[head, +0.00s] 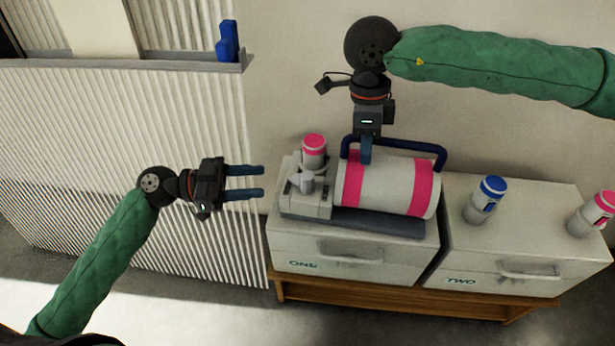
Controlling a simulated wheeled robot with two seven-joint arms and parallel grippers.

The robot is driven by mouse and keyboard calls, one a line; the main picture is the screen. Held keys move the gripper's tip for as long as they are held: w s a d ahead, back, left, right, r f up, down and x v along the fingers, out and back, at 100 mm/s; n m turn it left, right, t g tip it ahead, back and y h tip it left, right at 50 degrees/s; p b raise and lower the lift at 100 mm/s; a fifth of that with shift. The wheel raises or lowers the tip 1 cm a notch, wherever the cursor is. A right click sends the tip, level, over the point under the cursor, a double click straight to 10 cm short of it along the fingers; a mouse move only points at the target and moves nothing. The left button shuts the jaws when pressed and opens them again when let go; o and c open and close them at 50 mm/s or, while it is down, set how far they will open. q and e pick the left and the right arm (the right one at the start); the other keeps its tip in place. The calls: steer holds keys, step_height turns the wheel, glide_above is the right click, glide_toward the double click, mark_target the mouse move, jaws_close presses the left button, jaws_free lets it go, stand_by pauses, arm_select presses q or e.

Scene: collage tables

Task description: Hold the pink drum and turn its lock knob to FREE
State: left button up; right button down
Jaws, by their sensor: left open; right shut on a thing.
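The pink drum (385,186) is a white cylinder with two pink bands. It lies on its side in a dark cradle (380,222) on the box marked ONE. A dark blue handle (425,148) arches over it. My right gripper (366,158) points down from above, shut on the handle near its left end. A light grey block with a knob-like part (307,183) stands at the drum's left end; I cannot read any FREE mark or tell the knob's setting. My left gripper (245,182) is open and empty, left of the block and apart from it, fingers pointing right.
A pink-banded canister (314,150) stands behind the block. A blue-capped canister (485,199) and a pink-capped one (592,214) stand on box TWO (500,280). A blue object (228,42) sits on the ledge at upper left, above a corrugated wall.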

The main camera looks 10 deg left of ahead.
mark_target(307, 179)
arm_select(q)
steer(key=x, duration=1.1)
steer(key=shift+d, duration=0.4)
steer(key=c, duration=1)
